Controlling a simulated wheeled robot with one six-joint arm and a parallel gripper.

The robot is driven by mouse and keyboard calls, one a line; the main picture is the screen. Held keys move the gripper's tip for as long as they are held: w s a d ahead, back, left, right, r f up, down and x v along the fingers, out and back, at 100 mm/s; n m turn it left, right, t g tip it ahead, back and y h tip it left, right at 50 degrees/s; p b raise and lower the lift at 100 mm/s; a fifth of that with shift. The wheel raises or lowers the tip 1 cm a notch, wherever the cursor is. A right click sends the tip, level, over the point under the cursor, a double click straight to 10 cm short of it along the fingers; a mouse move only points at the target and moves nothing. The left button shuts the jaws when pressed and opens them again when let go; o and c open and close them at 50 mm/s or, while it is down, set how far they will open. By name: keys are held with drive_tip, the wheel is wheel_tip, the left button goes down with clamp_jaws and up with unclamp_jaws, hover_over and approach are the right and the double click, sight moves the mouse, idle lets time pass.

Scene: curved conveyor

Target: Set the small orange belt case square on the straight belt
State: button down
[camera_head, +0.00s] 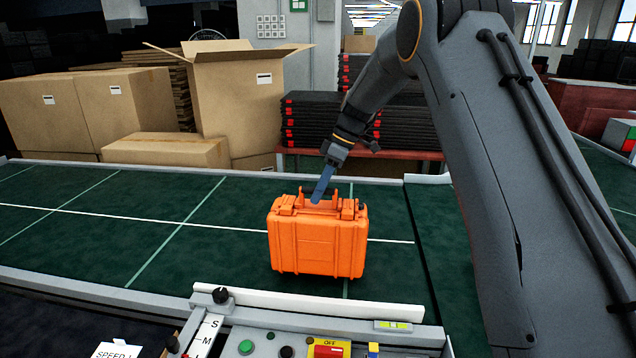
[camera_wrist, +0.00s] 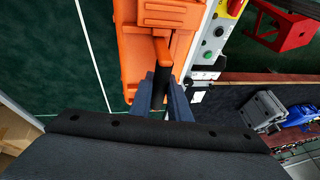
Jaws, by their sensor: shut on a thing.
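The small orange case (camera_head: 317,240) is upright on or just above the green straight belt (camera_head: 110,225), near its right end. I cannot tell whether its bottom touches the belt. Its broad side faces the body camera, turned slightly from the belt's white line. My gripper (camera_head: 322,188) is above the case, its blue fingers shut on the handle. In the wrist view the fingers (camera_wrist: 165,98) close around the dark grip of the handle, and the case (camera_wrist: 155,58) fills the upper middle. The far side of the case is hidden.
A pale guide rail (camera_head: 320,307) and a control panel (camera_head: 290,347) with buttons and a red switch run along the near edge. Cardboard boxes (camera_head: 240,95) stand behind the belt. A belt seam lies right of the case. The belt to the left is clear.

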drive_tip(key=shift+f+p, duration=0.3)
drive_tip(key=shift+f, duration=0.75)
drive_tip(key=c, duration=1.7)
unclamp_jaws()
drive_tip(key=shift+f, duration=0.2)
drive_tip(key=shift+o, duration=0.2)
drive_tip(key=shift+r, duration=0.1)
drive_tip(key=b+v, duration=0.5)
drive_tip(key=v, duration=0.7)
drive_tip(key=s+d+f+m+h, duration=0.1)
drive_tip(key=s+d+f+m, duration=0.2)
drive_tip(key=s, duration=0.8)
drive_tip(key=s+d+f+m+t+h, duration=0.1)
drive_tip(key=s+d+f+m+h, duration=0.1)
drive_tip(key=s+f+m, duration=0.5)
drive_tip(key=s+d+f+m+t+h, duration=0.1)
drive_tip(key=s+d+f+m, duration=0.3)
drive_tip(key=s, duration=1.3)
wheel_tip(320, 180, down, 3)
drive_tip(key=shift+r+m+h, duration=0.15)
drive_tip(key=shift+m+h, duration=0.25)
drive_tip(key=shift+m, duration=0.3)
